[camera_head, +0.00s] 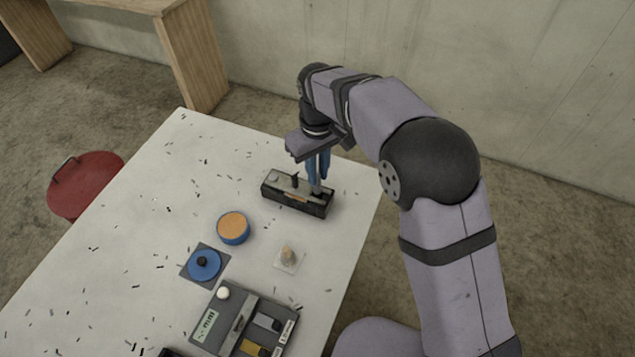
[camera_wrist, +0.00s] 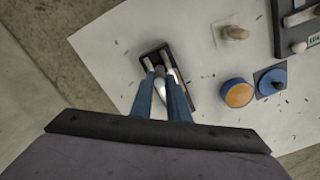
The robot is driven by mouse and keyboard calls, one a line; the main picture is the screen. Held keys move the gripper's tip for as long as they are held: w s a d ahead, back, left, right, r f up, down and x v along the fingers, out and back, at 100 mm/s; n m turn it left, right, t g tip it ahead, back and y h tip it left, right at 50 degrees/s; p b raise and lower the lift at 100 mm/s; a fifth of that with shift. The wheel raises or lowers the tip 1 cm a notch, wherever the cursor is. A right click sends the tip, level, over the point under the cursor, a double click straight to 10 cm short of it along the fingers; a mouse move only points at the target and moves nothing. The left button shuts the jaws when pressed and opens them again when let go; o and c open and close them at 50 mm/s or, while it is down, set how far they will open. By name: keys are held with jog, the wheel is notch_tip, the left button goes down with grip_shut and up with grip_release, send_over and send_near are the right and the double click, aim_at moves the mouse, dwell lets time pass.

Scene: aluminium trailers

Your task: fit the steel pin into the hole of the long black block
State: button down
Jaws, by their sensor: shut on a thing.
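The long black block (camera_head: 297,204) lies near the table's far right edge, with a grey top and a small dark upright peg on it. My gripper (camera_head: 317,185) points down over the block's right end, its blue fingers shut on the steel pin (camera_head: 317,187). In the wrist view the fingertips (camera_wrist: 160,68) are over the block (camera_wrist: 149,55), with the shiny pin (camera_wrist: 160,88) between them. The pin's lower end is close to the block's top. The hole is hidden, so I cannot tell whether the pin is in it.
A blue round tub with an orange top (camera_head: 233,228), a blue disc with a black knob (camera_head: 204,264), a small pale plate with a tan knob (camera_head: 288,257) and a grey panel box (camera_head: 243,322) stand nearer. Dark scraps litter the white table (camera_head: 150,215). A red drum (camera_head: 85,183) stands left.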

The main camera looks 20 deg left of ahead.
aim_at(318, 193)
jog(key=shift+f+p, duration=0.7)
jog(key=shift+f, duration=1.75)
jog(key=shift+f, duration=0.2)
jog(key=c, duration=1.7)
grip_release()
notch_tip(318, 193, up, 12)
jog(key=b, duration=0.2)
jog(key=shift+r+b, duration=0.25)
jog(key=shift+b, duration=0.1)
